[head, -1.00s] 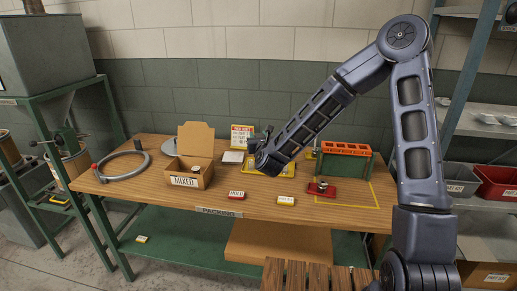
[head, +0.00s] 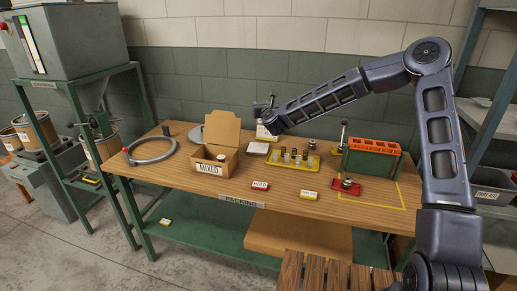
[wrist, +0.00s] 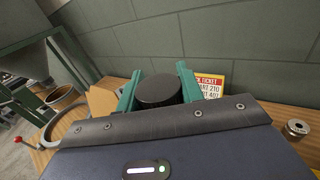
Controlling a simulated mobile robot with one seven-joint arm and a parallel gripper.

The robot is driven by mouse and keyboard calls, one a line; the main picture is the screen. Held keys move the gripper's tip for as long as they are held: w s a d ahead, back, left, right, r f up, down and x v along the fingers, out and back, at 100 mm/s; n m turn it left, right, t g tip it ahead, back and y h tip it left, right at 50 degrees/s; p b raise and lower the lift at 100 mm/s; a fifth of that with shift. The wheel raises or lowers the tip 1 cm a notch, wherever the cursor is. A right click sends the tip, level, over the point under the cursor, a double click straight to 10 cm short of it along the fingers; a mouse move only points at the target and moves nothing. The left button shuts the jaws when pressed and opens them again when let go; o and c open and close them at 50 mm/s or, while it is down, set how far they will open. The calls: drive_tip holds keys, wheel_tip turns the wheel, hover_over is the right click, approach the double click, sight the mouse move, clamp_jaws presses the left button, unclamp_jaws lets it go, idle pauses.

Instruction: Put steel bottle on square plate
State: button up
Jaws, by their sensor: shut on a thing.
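My gripper (head: 267,112) is raised above the back of the bench in the head view. In the wrist view its green fingers (wrist: 158,84) are shut on a round thing with a dark top (wrist: 158,92), which I take to be the steel bottle. Its body is hidden behind the dark top, and the head view shows it too small to make out. A pale, flat square thing (head: 257,148), likely the square plate, lies on the bench below the gripper, between the cardboard box and the yellow tray. The held thing is clear of it.
A yellow tray (head: 283,164) with several small cylinders is right of the pale square. An open box marked MIXED (head: 209,169) is left. A green stand with an orange top (head: 371,160) is further right. A ticket sign (wrist: 209,86) stands behind the gripper.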

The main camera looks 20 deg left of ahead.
drive_tip(key=w+a+n+y, duration=0.1)
drive_tip(key=w+a, duration=0.4)
drive_tip(key=w, duration=0.6)
drive_tip(key=shift+g, duration=0.3)
drive_tip(key=f, duration=1.9)
drive_tip(key=shift+w+a+f, duration=0.1)
drive_tip(key=shift+a+f, duration=0.1)
drive_tip(key=shift+f, duration=0.05)
drive_tip(key=shift+f, duration=0.1)
drive_tip(key=o, duration=1.1)
drive_tip(key=shift+o, duration=0.2)
drive_tip(key=shift+d, duration=0.1)
drive_tip(key=v, duration=1.2)
